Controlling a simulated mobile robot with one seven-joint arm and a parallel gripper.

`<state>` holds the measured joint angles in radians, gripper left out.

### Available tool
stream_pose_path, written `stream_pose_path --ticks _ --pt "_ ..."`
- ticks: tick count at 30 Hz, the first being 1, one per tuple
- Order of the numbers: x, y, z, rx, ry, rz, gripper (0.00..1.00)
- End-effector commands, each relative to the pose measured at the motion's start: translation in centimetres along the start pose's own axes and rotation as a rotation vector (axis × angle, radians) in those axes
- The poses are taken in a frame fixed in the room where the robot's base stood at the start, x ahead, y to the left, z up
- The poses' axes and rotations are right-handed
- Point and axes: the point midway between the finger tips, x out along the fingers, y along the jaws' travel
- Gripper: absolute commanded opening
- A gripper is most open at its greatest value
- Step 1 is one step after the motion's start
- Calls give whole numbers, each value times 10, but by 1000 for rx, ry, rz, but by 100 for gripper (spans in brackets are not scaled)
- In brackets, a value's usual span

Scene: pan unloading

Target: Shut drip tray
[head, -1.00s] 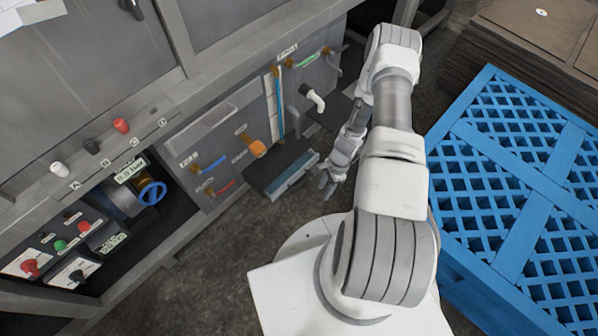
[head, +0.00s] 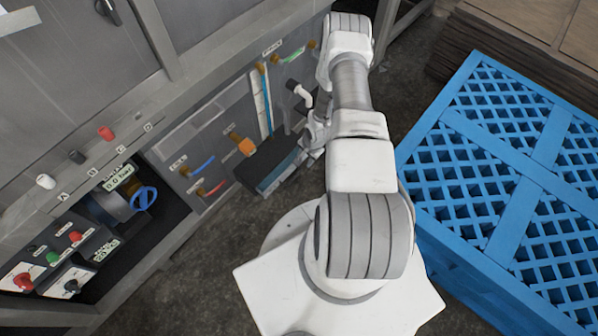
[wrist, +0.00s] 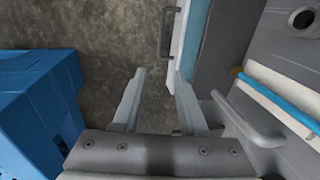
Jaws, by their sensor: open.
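The drip tray (head: 265,188) stands out from the lower part of the grey panel, with a dark top and a pale blue-grey front. In the wrist view its pale front wall (wrist: 184,45) runs away from me, with a dark bar handle (wrist: 167,34) on its outer face. My gripper (head: 306,158) is at the tray's right end, partly hidden by my arm in the head view. In the wrist view my gripper (wrist: 160,76) is open with nothing between the fingers. The right fingertip is close to the wall's near end; I cannot tell if they touch.
A grey handle (wrist: 250,122) juts out near my right finger. A blue pallet stack (head: 500,150) stands to the right. Concrete floor (wrist: 85,30) is clear between.

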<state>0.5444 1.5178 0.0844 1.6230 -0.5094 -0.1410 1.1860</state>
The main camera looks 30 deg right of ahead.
Motion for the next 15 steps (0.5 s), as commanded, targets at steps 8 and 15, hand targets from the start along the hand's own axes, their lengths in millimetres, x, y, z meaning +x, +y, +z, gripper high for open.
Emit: stream_pose_path --ticks 8,15 --pt "68 1 1 1 -1 1 42" --pt "112 1 1 2 0 0 42"
